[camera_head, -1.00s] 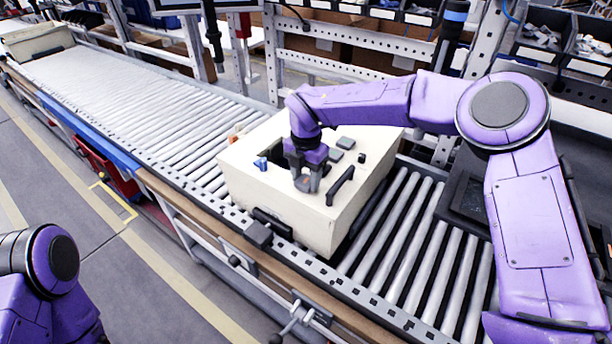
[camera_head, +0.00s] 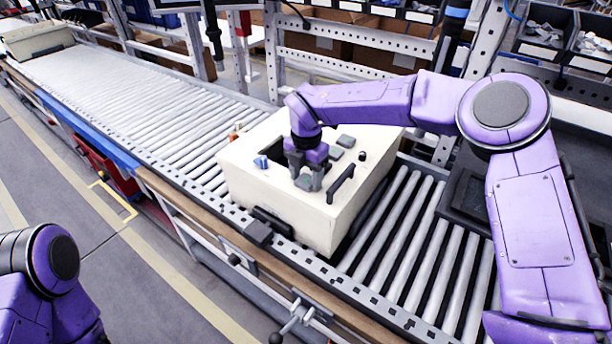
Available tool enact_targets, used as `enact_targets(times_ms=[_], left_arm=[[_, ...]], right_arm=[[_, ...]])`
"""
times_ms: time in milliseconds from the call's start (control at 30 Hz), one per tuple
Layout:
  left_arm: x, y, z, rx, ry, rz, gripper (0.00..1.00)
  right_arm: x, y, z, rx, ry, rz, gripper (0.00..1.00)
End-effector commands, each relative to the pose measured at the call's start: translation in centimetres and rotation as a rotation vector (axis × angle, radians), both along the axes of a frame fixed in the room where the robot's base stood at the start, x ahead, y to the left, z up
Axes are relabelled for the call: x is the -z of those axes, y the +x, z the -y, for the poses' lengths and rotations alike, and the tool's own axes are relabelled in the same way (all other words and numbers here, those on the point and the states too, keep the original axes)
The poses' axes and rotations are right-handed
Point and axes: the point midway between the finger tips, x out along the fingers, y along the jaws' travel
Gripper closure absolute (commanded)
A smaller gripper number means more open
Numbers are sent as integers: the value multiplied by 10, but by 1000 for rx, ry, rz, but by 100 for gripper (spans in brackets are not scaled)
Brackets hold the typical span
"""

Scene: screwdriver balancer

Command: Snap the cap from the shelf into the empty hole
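A cream box (camera_head: 275,204) sits on the roller conveyor. Its top has a dark rectangular opening, grey square caps (camera_head: 346,141), a black knob (camera_head: 362,156), a black handle (camera_head: 341,184) and a small blue part (camera_head: 261,162). My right gripper (camera_head: 307,179) points down onto the box top between the opening and the handle. Its fingers are close to or touching the top, and I cannot tell whether a cap is between them. The empty hole cannot be made out; the gripper covers part of the top. My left gripper is out of view; only my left arm shows at lower left.
Bins of parts (camera_head: 543,38) stand on the shelf at the upper right. A metal frame (camera_head: 345,70) runs behind the conveyor. A dark tray (camera_head: 468,195) lies right of the box.

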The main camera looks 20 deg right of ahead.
Motion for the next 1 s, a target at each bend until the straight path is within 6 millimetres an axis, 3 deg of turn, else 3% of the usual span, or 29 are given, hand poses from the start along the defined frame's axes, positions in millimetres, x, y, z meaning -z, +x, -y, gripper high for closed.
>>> enact_targets(times_ms=[367,467,800,1000], left_arm=[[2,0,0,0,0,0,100],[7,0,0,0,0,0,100],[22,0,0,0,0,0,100],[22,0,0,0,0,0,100]], right_arm=[[-3,0,0,0,1,1,22],[-16,1,0,1,0,4,22],[-92,0,0,0,0,4,22],[-105,-1,1,0,-1,-1,22]])
